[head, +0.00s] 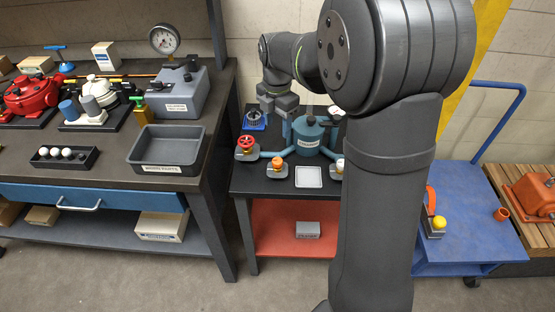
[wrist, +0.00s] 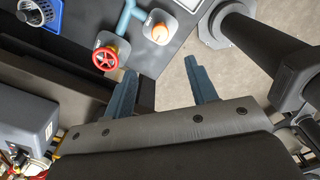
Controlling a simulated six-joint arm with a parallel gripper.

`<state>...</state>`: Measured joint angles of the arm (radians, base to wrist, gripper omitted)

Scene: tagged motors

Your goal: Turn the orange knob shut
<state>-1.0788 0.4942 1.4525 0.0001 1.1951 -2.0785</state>
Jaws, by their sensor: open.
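The orange knob (head: 277,163) sits on a small grey base on the dark bench top in the head view, right of a red handwheel (head: 245,142). Both are joined by teal pipes to a teal tank (head: 308,134). In the wrist view the orange knob (wrist: 160,33) is near the top, beyond my fingertips, with the red handwheel (wrist: 105,58) to its left. My gripper (wrist: 160,65) is open and empty, its two blue-grey fingers apart and not touching the knob.
A blue basket (head: 254,120) stands behind the red handwheel. A white tray (head: 308,177) lies right of the orange knob. The left workbench holds a grey bin (head: 166,150) and a grey box with a gauge (head: 178,92). A blue cart (head: 475,235) stands at right.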

